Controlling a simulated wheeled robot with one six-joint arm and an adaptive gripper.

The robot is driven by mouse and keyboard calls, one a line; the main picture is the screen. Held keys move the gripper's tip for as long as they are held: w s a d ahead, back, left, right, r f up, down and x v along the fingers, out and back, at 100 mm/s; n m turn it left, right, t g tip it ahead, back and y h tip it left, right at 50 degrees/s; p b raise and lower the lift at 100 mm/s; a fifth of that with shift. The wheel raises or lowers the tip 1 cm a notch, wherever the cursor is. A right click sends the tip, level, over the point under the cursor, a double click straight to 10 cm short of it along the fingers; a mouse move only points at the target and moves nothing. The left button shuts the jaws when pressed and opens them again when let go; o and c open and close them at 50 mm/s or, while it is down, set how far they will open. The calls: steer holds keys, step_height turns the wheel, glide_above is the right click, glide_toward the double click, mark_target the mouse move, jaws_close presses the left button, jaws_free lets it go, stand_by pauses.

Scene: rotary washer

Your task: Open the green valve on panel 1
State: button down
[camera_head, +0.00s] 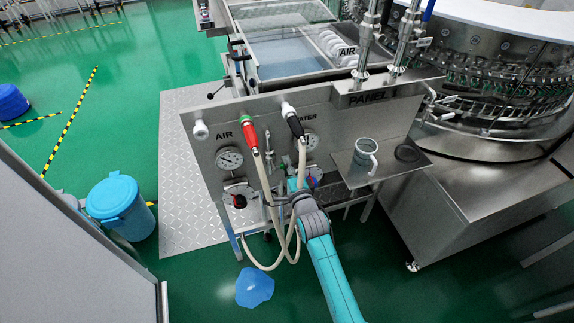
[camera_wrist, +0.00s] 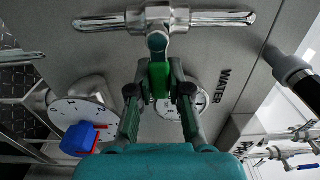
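Panel 1 (camera_head: 345,120) is an upright steel panel with AIR and WATER markings. In the wrist view, a green valve part (camera_wrist: 158,80) stands at the centre, below a chrome T-shaped fitting (camera_wrist: 165,18). My gripper (camera_wrist: 159,95) has one finger on each side of the green part; the fingers look apart, with narrow gaps beside it, and I cannot make out firm contact. In the head view my gripper (camera_head: 293,193) is at the lower middle of the panel, and the green part there is hidden or too small to tell.
Two pale hoses (camera_head: 268,195) hang close to my gripper. Pressure gauges (camera_head: 229,158) and a blue-and-red knob (camera_wrist: 80,138) are nearby. A mug (camera_head: 363,155) stands on a side shelf. A blue bin (camera_head: 120,205) and a blue sheet (camera_head: 254,287) are on the floor.

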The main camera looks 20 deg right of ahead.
mark_target(278, 166)
steer(key=shift+r, duration=0.1)
stand_by(0.3)
steer(key=n, duration=0.2)
steer(key=r+n, duration=0.1)
steer(key=n, duration=0.1)
steer(key=shift+a+r, duration=0.1)
steer(key=shift+a, duration=0.05)
steer(key=n, duration=0.2)
steer(key=a+r+n, duration=0.1)
steer(key=n, duration=0.1)
steer(key=shift+r+n, duration=0.2)
steer(key=shift+n, duration=0.1)
steer(key=n, duration=0.1)
steer(key=a+n, duration=0.1)
steer(key=n, duration=0.1)
steer(key=r+n, duration=0.1)
steer(key=n, duration=0.1)
steer(key=shift+a, duration=0.25)
steer(key=shift+a+r+n, duration=0.1)
steer(key=shift+a+n, duration=0.25)
steer(key=shift+n, duration=0.75)
steer(key=shift+a+r+n, duration=0.1)
steer(key=shift+a+n, duration=0.25)
steer(key=shift+n, duration=0.75)
steer(key=shift+f, duration=0.1)
steer(key=c, duration=1.1)
jaws_free()
